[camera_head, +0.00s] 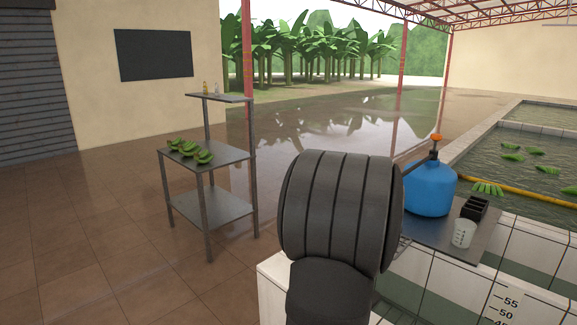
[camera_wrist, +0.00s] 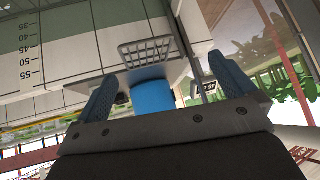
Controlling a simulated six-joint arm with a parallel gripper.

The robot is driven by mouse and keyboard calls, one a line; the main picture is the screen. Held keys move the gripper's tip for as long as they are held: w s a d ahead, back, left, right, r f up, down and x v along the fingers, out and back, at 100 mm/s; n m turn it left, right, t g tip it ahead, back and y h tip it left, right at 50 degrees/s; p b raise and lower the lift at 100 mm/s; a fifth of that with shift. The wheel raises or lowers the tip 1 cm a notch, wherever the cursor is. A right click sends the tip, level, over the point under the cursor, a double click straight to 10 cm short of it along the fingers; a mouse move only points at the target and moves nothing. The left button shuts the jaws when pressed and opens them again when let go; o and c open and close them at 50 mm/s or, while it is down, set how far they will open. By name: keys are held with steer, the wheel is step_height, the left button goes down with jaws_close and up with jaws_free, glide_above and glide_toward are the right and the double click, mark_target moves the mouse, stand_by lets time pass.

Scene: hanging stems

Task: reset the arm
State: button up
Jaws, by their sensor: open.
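My gripper (camera_wrist: 162,70) shows in the wrist view with its two blue fingers wide apart. Nothing is held between them. In the head view my dark ribbed arm fills the lower middle, and the gripper is hidden behind it. The wrist view is tilted. In it, a blue rounded thing (camera_wrist: 152,95) and a wire grid (camera_wrist: 150,53) show beyond the fingers; I cannot tell how far away they are.
A blue tank with an orange top (camera_head: 429,187), a dark holder (camera_head: 474,208) and a measuring cup (camera_head: 463,233) stand on a ledge beside the water basin (camera_head: 530,160). A metal rack (camera_head: 225,203) at left holds green bananas (camera_head: 190,151). Open floor surrounds the rack.

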steer(key=s+a+m+g, duration=0.1)
steer(key=s+g, duration=0.2)
steer(key=s, duration=0.4)
steer(key=s+a+m+g+y, duration=0.1)
steer(key=s+m+g, duration=0.1)
steer(key=s, duration=0.6)
steer(key=s+a+r+m+g+y, duration=0.1)
steer(key=s+g, duration=0.3)
steer(key=s, duration=0.4)
steer(key=shift+s+a+m+g, duration=0.25)
steer(key=shift+a+m+g, duration=0.1)
steer(key=shift+m, duration=0.15)
steer(key=shift+w+a+n, duration=0.2)
steer(key=shift+w+n, duration=0.05)
steer(key=shift+n, duration=0.35)
steer(key=shift+w+a+n, duration=0.15)
steer(key=shift+w+n, duration=0.05)
steer(key=shift+n, duration=0.4)
